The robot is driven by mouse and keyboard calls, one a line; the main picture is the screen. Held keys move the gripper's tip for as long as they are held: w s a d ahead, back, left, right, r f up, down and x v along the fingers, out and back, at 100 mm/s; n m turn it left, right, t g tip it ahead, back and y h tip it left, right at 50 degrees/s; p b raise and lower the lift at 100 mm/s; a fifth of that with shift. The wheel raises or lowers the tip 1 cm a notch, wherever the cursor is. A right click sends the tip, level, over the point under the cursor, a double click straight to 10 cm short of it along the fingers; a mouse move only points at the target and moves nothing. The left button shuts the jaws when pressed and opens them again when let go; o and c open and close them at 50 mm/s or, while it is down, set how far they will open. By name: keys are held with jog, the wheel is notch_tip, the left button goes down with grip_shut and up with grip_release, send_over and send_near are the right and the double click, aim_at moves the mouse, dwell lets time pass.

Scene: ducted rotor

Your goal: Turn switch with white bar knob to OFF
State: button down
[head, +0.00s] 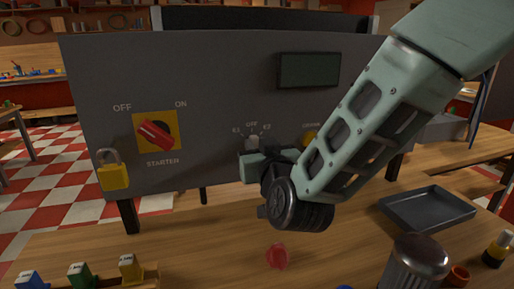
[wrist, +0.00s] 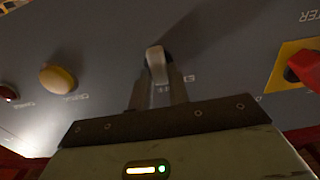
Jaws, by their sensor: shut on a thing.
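The switch with the white bar knob (head: 252,143) is on the grey panel, under the labels E1, OFF and E2. My gripper (head: 254,154) is at this switch, its body just below and in front of the knob. In the wrist view, which sees the panel upside down, the white knob (wrist: 157,68) stands between the two fingertips of my gripper (wrist: 159,82), and they are closed on it. The knob looks close to upright, towards OFF. Its exact angle is hard to tell, as the fingers hide part of the switch and its labels.
A red STARTER switch (head: 153,133) on a yellow plate is at the panel's left, with a yellow padlock (head: 113,174) below it. A yellow CRANK button (head: 310,138) is to the right, partly behind my arm. A grey tray (head: 428,208) and metal bin (head: 414,265) stand on the bench.

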jog(key=c, duration=1.3)
grip_release()
jog(key=b+v, duration=1.1)
jog(key=v, duration=0.6)
jog(key=shift+s+r, duration=0.1)
jog(key=shift+s, duration=0.15)
